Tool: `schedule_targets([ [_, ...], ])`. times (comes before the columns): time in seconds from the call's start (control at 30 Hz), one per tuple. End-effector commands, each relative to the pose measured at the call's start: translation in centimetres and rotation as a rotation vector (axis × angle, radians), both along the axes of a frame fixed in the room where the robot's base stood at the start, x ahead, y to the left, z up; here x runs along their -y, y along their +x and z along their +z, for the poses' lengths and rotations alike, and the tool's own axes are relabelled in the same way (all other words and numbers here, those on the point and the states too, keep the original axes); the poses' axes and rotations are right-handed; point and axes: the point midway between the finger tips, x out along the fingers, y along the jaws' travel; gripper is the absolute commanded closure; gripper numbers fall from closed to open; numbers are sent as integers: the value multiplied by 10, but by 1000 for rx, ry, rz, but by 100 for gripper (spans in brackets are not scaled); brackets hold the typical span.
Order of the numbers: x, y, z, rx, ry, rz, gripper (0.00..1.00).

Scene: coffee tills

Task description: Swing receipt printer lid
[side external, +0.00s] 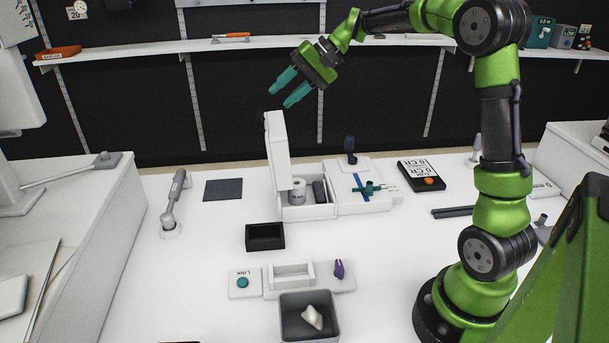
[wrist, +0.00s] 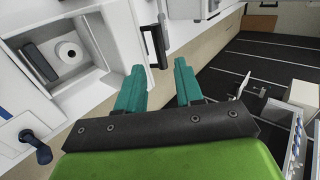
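The receipt printer (side external: 308,209) is a white box in the middle of the table. Its lid (side external: 277,150) stands upright at the box's left side, so the printer is open. A white paper roll (side external: 298,192) sits inside; the roll also shows in the wrist view (wrist: 68,52), beside a dark bar. My gripper (side external: 286,88) is above the lid, to its upper right, apart from it. In the wrist view its two teal fingers (wrist: 159,80) are spread with nothing between them. The lid's underside is only partly visible.
A white unit with a dark blue lever (side external: 350,150) adjoins the printer's right. A black tray (side external: 265,237) lies in front, and a grey bin (side external: 310,317) holds a white object nearer. A handheld scanner (side external: 173,205) stands left. A shelf (side external: 140,53) runs along the back wall.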

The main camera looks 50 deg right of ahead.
Motion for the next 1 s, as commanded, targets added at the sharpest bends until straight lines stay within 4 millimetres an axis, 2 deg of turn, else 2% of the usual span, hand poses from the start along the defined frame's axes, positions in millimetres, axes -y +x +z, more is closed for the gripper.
schedule_targets([
  [0.53,-42,39,-55,-7,0,2,64],
  [0.57,-40,38,-53,-4,-3,-1,79],
  [0.7,-39,38,-53,-7,-3,-1,100],
  [0.9,-39,38,-52,-4,-3,-1,100],
  [1.0,-39,38,-51,-3,-2,-1,85],
])
